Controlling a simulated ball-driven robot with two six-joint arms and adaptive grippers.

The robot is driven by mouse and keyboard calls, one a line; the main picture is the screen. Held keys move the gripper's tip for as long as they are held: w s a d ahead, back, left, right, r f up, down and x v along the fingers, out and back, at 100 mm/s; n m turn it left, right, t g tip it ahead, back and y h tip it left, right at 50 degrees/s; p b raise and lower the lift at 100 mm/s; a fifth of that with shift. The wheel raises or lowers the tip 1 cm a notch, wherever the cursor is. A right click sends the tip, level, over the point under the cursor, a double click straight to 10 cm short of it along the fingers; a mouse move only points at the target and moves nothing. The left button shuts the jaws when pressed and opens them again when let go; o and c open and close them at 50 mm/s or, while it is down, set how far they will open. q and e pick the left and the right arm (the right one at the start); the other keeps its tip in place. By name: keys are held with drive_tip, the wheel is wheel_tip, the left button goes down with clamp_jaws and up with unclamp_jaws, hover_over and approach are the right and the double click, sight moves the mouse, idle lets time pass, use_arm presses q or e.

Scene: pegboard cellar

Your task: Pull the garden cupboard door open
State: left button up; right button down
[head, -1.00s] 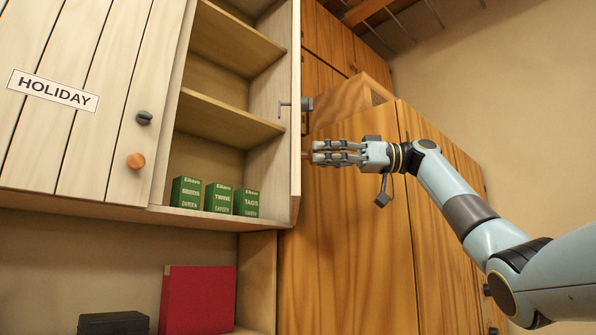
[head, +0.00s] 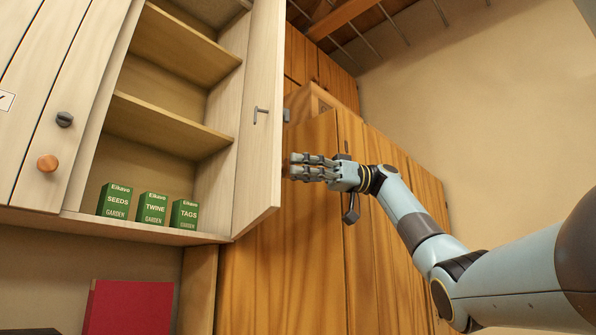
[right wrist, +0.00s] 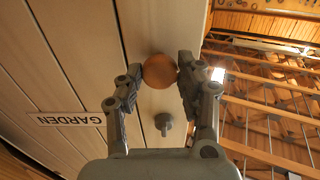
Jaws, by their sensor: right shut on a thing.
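The garden cupboard door (head: 262,110) stands well open, its pale inner face and a metal hook showing at the right of the open cupboard. My right gripper (head: 297,167) is at the door's outer side, beside its free edge. In the right wrist view my gripper (right wrist: 160,80) is shut on a round orange-brown knob (right wrist: 159,71), one finger on each side. The door's outer face (right wrist: 80,60) carries an upside-down GARDEN label (right wrist: 66,119). The door hides the knob in the head view. My left gripper is not in view.
Green boxes of seeds (head: 115,201), twine (head: 152,208) and tags (head: 184,214) stand on the bottom shelf. A closed door with an orange knob (head: 47,163) is at left. A tall wooden cupboard (head: 300,240) stands behind my right arm. A dark knob (right wrist: 164,124) sits near the held one.

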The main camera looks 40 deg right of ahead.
drive_tip(key=shift+f, duration=0.1)
drive_tip(key=c, duration=0.8)
unclamp_jaws()
drive_tip(key=v, duration=1.2)
drive_tip(key=shift+c, duration=0.5)
